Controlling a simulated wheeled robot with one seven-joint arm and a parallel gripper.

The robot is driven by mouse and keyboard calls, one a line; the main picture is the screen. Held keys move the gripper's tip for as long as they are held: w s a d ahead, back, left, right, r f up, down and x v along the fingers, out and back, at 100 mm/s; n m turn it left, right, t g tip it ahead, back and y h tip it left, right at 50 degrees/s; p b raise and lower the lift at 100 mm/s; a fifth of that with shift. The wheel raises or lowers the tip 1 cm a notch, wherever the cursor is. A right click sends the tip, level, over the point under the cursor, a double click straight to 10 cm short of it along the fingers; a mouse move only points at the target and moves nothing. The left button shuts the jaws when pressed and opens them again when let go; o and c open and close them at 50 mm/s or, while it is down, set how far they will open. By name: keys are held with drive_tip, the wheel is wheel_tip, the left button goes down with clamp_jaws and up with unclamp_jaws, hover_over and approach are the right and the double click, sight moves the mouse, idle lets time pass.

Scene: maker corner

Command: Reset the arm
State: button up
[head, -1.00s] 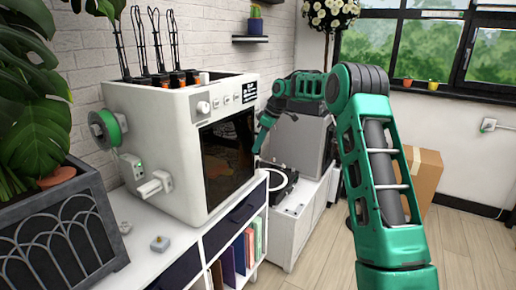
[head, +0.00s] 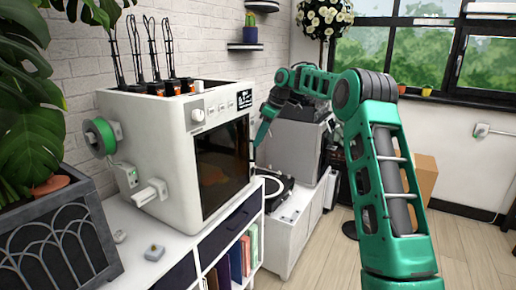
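My green arm rises from the lower right and bends left across the middle of the head view. My gripper (head: 262,132) hangs at the far end of the arm, pointing down beside the right front edge of the white 3D printer (head: 175,150). It is small and dark here, and I cannot tell whether its fingers are open or shut, or whether it touches the printer. I see nothing clearly held in it.
The printer stands on a white shelf unit (head: 185,243) with books below. A record player (head: 276,184) sits on a lower white cabinet behind. A planter (head: 58,240) is at left, a cardboard box (head: 426,178) at right. Wooden floor (head: 320,250) is open in front.

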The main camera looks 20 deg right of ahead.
drive_tip(key=shift+s+r, duration=0.1)
drive_tip(key=shift+r, duration=0.35)
drive_tip(key=s+d+m+g+h, duration=0.3)
drive_tip(key=s+m, duration=0.7)
drive_tip(key=s, duration=2.2)
drive_tip(key=s+f+m, duration=0.3)
drive_tip(key=s+f, duration=0.1)
drive_tip(key=s, duration=0.9)
drive_tip(key=s+d+f+m, duration=0.1)
drive_tip(key=s+f+m, duration=0.2)
drive_tip(key=s, duration=1.1)
drive_tip(key=shift+f, duration=0.95)
